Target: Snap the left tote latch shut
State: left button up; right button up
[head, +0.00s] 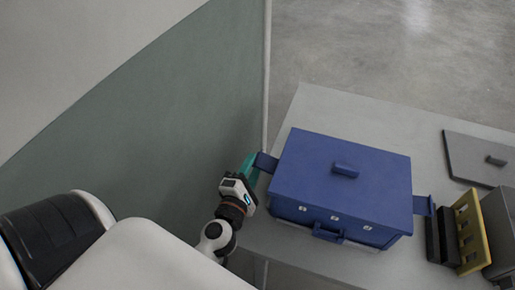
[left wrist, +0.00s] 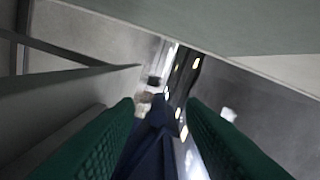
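The blue tote (head: 340,170) stands on the grey table with its lid on. Its left latch (head: 265,162) is a dark blue flap sticking out sideways from the tote's left edge. My left gripper (head: 250,168), with teal fingers, is at the outer end of this latch. In the left wrist view, my left gripper's green fingers (left wrist: 160,105) are apart, with a dark blue piece (left wrist: 152,150), apparently the latch, between them. A gap shows on its right side; contact on the left is unclear. The right latch (head: 423,205) also sticks out. My right gripper is out of view.
A grey lid-like panel (head: 480,155) with a handle lies at the table's right. A yellow slotted piece (head: 470,230) and a grey box (head: 500,228) stand at the right edge. A green-grey wall panel (head: 190,120) is close to my left arm.

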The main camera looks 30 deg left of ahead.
pick_arm(q)
jog(key=shift+p+x, duration=0.4)
jog(key=shift+x, duration=1.75)
jog(key=shift+c, duration=0.4)
